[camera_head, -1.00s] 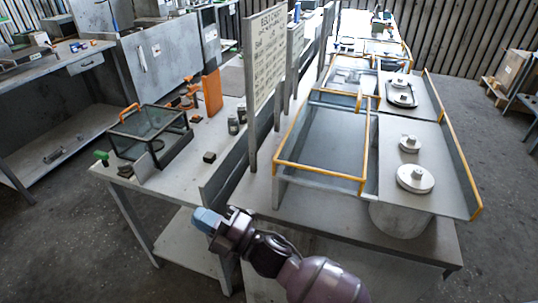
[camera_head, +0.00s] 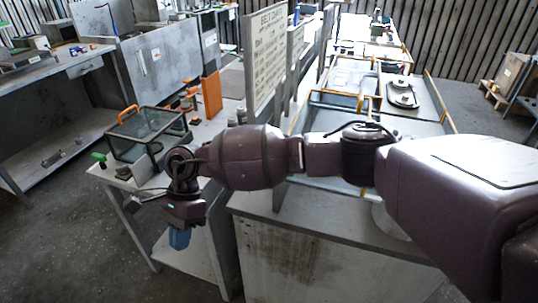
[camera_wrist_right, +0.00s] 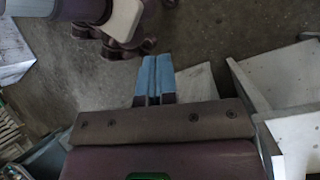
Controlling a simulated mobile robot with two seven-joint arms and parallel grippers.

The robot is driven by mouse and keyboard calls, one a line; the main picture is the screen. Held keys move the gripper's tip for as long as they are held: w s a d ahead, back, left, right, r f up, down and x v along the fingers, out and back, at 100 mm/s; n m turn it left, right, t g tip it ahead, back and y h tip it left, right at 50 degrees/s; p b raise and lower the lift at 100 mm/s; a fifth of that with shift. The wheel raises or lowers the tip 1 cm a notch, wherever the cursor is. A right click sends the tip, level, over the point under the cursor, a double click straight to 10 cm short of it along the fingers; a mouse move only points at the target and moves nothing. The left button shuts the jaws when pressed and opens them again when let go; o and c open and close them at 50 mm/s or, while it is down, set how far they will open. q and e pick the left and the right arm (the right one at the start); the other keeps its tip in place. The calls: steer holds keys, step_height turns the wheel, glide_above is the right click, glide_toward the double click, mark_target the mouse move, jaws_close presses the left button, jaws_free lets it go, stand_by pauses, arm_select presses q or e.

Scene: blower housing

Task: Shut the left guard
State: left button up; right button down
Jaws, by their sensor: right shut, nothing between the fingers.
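The near bench unit (camera_head: 325,118) has a yellow-edged guard frame on its left side. My right arm now hides most of this frame and its near end. A tilted guard panel with a yellow edge (camera_head: 440,98) stands along the unit's right side. I cannot tell from what shows whether the left guard is open. My right gripper (camera_head: 180,238) has blue fingertips, shut and empty, pointing down in front of the left table's near edge. It is apart from the guard. The right wrist view shows the fingertips (camera_wrist_right: 153,78) together over the floor. My left gripper is not in view.
A glass box with an orange handle (camera_head: 145,132) stands on the left table, close behind my right wrist. An upright sign board (camera_head: 264,55) stands between the tables. A round metal part on a plate (camera_head: 402,92) sits farther back. Floor at lower left is clear.

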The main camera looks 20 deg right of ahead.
steer(key=w+d+r+n+t+h, duration=0.3)
steer(key=w+d+r+t+h, duration=0.4)
steer(key=w+d+r+h, duration=0.6)
steer(key=w+d+f+y+p, duration=0.1)
steer(key=d+f+y+p, duration=0.1)
steer(key=d+f, duration=0.4)
steer(key=d, duration=0.4)
steer(key=shift+w+d+f, duration=0.15)
steer(key=shift+w+d, duration=0.15)
